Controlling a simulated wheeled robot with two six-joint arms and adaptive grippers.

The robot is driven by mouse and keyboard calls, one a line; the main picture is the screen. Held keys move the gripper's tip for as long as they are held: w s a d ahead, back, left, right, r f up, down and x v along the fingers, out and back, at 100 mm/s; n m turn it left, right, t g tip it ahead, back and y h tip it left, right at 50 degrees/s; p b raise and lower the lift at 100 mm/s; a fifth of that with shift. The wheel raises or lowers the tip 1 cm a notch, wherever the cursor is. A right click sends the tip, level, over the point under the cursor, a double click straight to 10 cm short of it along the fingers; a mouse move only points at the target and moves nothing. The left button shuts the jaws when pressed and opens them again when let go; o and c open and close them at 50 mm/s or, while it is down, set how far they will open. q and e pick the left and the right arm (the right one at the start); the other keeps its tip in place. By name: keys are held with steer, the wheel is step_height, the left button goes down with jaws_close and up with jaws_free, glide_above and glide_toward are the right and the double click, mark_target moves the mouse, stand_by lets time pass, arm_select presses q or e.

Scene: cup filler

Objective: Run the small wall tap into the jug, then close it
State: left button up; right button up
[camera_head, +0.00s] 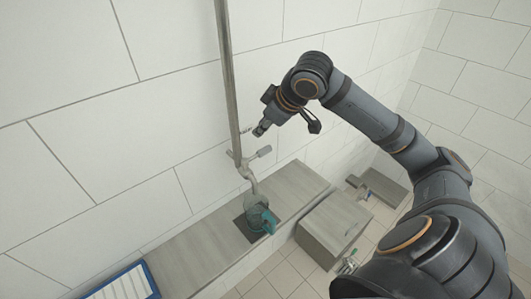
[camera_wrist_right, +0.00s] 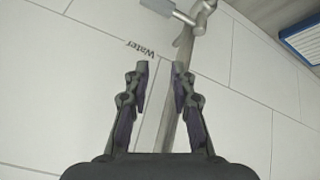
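The wall tap (camera_head: 247,171) hangs at the lower end of a vertical metal pipe, with a pale lever handle (camera_head: 264,151) sticking out to the right. A teal jug (camera_head: 262,219) stands on the ledge below the spout; its inside is too small to read. My right gripper (camera_head: 261,129) is a little above the lever, apart from it. In the right wrist view its two fingers (camera_wrist_right: 162,70) are open with nothing between them, and the tap (camera_wrist_right: 198,8) and lever (camera_wrist_right: 158,6) show at the top edge. I cannot make out any water stream. My left gripper is out of view.
The jug stands over a dark square (camera_head: 241,228) in the grey ledge (camera_head: 190,262). A blue-framed sheet (camera_head: 127,284) is at lower left. A grey box (camera_head: 333,227) stands right of the ledge. The word "Water" (camera_wrist_right: 141,48) is on the tiled wall near the pipe.

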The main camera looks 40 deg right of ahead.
steer(key=s+m+b, duration=0.1)
steer(key=m, duration=0.6)
steer(key=m+p, duration=0.3)
steer(key=m, duration=1.3)
glide_toward(251, 158)
steer(key=x, duration=0.3)
steer(key=shift+g, duration=0.3)
steer(key=shift+p+x, duration=0.6)
steer(key=shift+x, duration=2.05)
steer(key=shift+r, duration=0.15)
jaws_close()
